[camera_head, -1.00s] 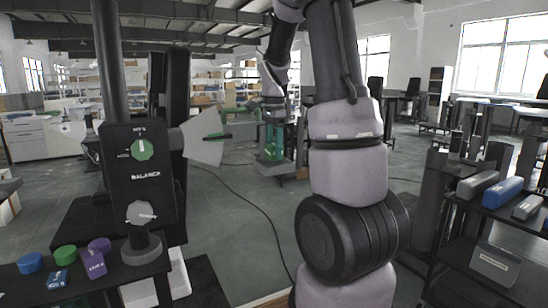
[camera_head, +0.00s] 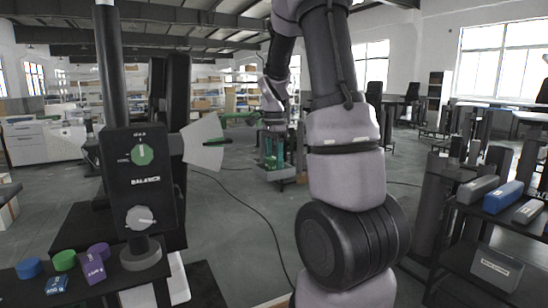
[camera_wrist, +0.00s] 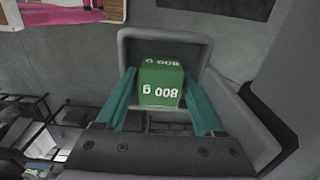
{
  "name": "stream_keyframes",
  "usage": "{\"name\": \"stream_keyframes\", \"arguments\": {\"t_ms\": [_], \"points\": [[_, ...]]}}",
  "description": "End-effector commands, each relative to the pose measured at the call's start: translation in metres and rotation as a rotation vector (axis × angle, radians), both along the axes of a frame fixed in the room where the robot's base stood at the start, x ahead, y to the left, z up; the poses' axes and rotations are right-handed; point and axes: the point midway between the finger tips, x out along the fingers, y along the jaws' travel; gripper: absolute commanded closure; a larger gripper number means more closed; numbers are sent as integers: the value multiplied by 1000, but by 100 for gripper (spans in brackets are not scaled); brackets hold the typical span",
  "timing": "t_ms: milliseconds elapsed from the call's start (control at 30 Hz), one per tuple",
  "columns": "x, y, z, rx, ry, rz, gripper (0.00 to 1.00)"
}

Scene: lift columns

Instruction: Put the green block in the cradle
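The green block (camera_wrist: 161,82), marked 800 g, lies between the two teal fingers of my gripper (camera_wrist: 161,78) in the wrist view. The fingertips look closed against its sides. A grey, box-like cradle (camera_wrist: 193,44) with a raised rim surrounds the block; whether the block rests on its floor is hidden. In the head view my gripper (camera_head: 273,148) is small and far off, pointing down over the cradle (camera_head: 283,174).
A black balance post (camera_head: 139,190) with a green knob and pale fan-shaped scale (camera_head: 204,143) stands left. Blue, green and purple pieces (camera_head: 64,260) lie on a black shelf. A right-hand rack holds grey and blue blocks (camera_head: 502,197). Open floor lies between.

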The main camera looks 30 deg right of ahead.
Motion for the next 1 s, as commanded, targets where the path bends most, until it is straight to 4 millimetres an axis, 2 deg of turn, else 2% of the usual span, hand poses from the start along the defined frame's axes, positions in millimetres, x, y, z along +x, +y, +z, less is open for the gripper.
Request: {"name": "stream_keyframes", "arguments": {"t_ms": [167, 500, 600, 767, 867, 1000], "points": [[1, 0, 21, -1, -6, 2, 30], [1, 0, 92, -1, -5, 0, 30], [1, 0, 107, -1, -3, 1, 30], [-1, 0, 120, 0, -5, 5, 30], [-8, 7, 128, 11, -31, 49, 30], [-39, 31, 147, 37, -137, 234, 30]]}}
